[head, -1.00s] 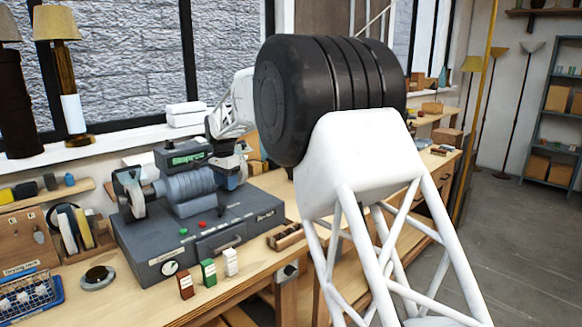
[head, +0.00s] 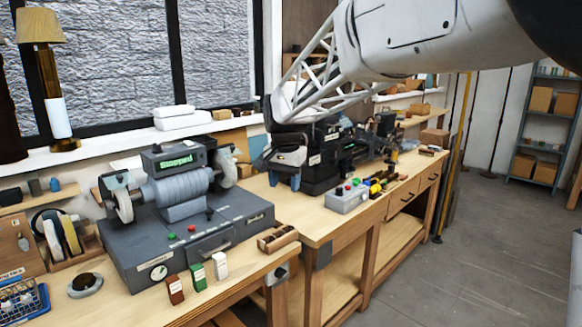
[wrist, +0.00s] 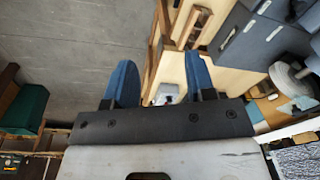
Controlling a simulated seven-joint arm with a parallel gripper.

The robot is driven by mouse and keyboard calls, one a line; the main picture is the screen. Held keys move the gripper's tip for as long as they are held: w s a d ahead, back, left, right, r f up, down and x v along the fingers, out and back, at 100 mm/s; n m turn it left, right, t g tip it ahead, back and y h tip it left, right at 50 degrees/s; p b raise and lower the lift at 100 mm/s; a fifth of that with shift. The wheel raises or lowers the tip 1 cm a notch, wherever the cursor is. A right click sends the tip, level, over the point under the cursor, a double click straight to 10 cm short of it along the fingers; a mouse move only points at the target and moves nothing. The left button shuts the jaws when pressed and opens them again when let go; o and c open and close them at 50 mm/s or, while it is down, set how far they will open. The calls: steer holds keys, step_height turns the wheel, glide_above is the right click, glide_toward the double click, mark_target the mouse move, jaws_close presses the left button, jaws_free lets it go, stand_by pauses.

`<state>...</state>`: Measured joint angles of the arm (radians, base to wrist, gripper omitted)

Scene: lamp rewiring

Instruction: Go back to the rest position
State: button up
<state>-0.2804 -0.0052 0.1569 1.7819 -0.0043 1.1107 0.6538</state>
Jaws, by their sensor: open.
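My gripper shows in the wrist view (wrist: 162,85) with its two blue fingers spread apart and nothing between them. Beyond the fingers lie the bench and the grey floor. In the head view my white arm reaches in from the upper right, and its wrist end is above the bench, just right of the grinder (head: 180,195).
The grinder's display reads "Stopped". Three small blocks, brown (head: 175,290), green (head: 198,277) and white (head: 220,265), stand before it. A wooden tray (head: 278,239), a grey button box (head: 348,198) and a blue wire basket (head: 22,300) are on the bench. The floor (head: 480,250) at right is clear.

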steer(key=s+d+n, duration=0.1)
steer(key=s+d, duration=0.7)
steer(key=s, duration=0.3)
steer(key=s+d+f+n, duration=0.1)
steer(key=s+d+f, duration=0.2)
steer(key=s, duration=0.6)
steer(key=s+d+f+n+t, duration=0.1)
steer(key=s+d+f, duration=0.2)
steer(key=s, duration=0.7)
steer(key=s+d+f+n, duration=0.1)
steer(key=s+d+f, duration=0.2)
steer(key=s+d, duration=0.3)
steer(key=s, duration=0.3)
steer(key=shift+s+f, duration=0.15)
steer(key=shift+f, duration=0.2)
